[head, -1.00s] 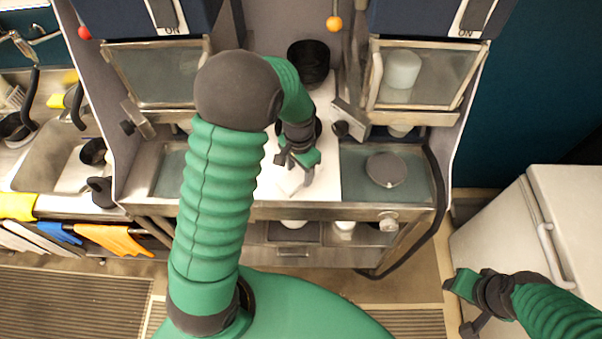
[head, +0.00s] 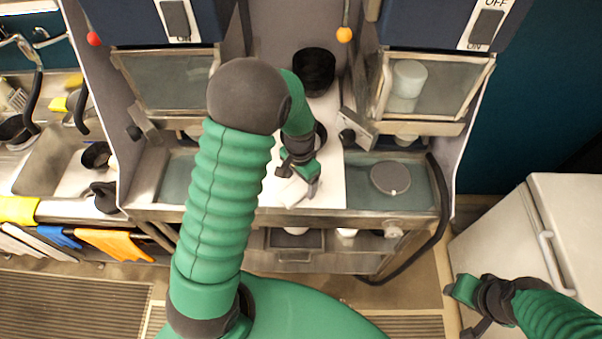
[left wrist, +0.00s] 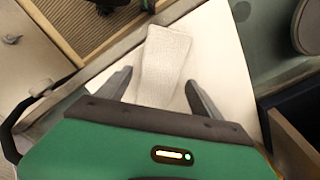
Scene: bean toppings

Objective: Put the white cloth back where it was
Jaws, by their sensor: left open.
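The white cloth (left wrist: 163,62) lies on the white counter surface (left wrist: 215,50) near its front edge; in the head view it shows as a small pale shape (head: 293,192) beside my left gripper. My left gripper (head: 300,178) is above the counter, and it also shows in the left wrist view (left wrist: 158,82). Its two fingers are apart, with the near end of the cloth lying between them in that view; I cannot tell whether they touch it. My right gripper (head: 466,305) is at the lower right, away from the counter, and appears open and empty.
A black container (head: 314,72) stands at the back of the white counter. A round grey lid (head: 390,178) lies on the right section. Machines with glass fronts (head: 437,85) flank the counter. A white cabinet (head: 575,215) stands at the right, and orange cloth (head: 115,243) hangs at the left.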

